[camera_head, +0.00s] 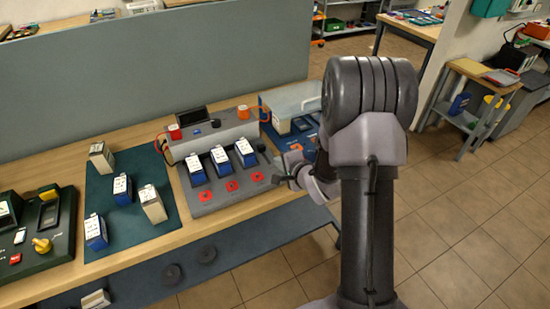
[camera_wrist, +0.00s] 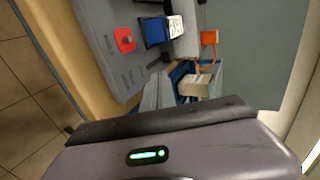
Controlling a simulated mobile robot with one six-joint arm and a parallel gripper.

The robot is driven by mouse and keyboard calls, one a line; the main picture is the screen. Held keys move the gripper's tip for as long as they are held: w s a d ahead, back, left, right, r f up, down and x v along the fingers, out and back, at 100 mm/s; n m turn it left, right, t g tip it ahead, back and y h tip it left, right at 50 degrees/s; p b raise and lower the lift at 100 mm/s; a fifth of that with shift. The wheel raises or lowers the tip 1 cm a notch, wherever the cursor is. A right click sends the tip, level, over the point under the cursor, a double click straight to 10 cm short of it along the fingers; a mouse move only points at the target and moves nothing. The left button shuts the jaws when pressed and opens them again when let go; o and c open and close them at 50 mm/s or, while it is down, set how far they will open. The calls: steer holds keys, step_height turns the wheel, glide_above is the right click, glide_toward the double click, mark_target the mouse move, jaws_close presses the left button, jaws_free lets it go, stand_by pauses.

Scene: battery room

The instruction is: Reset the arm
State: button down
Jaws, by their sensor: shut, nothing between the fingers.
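My arm rises at the right of the head view and bends down to the left. My gripper (camera_head: 281,172) is shut and empty. It is just right of the grey charging station (camera_head: 215,195), near its front right corner, and partly hidden by my wrist. In the wrist view my gripper (camera_wrist: 160,84) points toward a blue tray (camera_wrist: 183,70) and the station's edge. The station holds three blue-and-white batteries (camera_head: 221,160) in a row, with red buttons (camera_head: 232,186) in front of them.
A dark green mat (camera_head: 105,195) holds several blue or beige batteries. A green tester (camera_head: 45,240) stands far left. A blue tray with a pale lid (camera_head: 292,100) stands behind my gripper. A grey-green panel (camera_head: 150,80) backs the bench. Tiled floor (camera_head: 470,210) is open at right.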

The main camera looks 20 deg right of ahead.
steer(key=shift+v, duration=0.95)
steer(key=shift+s, duration=0.1)
steer(key=s+a+r+n+g+h+b, duration=0.1)
steer(key=s+a+r+n+g, duration=0.15)
steer(key=s+r, duration=0.35)
steer(key=s+a+r+n+g+h+b, duration=0.1)
steer(key=s+a+r+n, duration=0.2)
steer(key=r, duration=0.5)
steer(key=s+a+r+n+g+y, duration=0.1)
steer(key=s+a+n, duration=0.3)
steer(key=s, duration=0.6)
steer(key=s+a+r+n+g+y+b, duration=0.1)
steer(key=s+a+r+n+y, duration=0.1)
steer(key=s+a, duration=0.7)
steer(key=shift+s+a+r+n+g+y, duration=0.2)
steer(key=shift+s+n+g+y, duration=0.15)
steer(key=shift+s+n, duration=0.45)
steer(key=shift+w, duration=0.15)
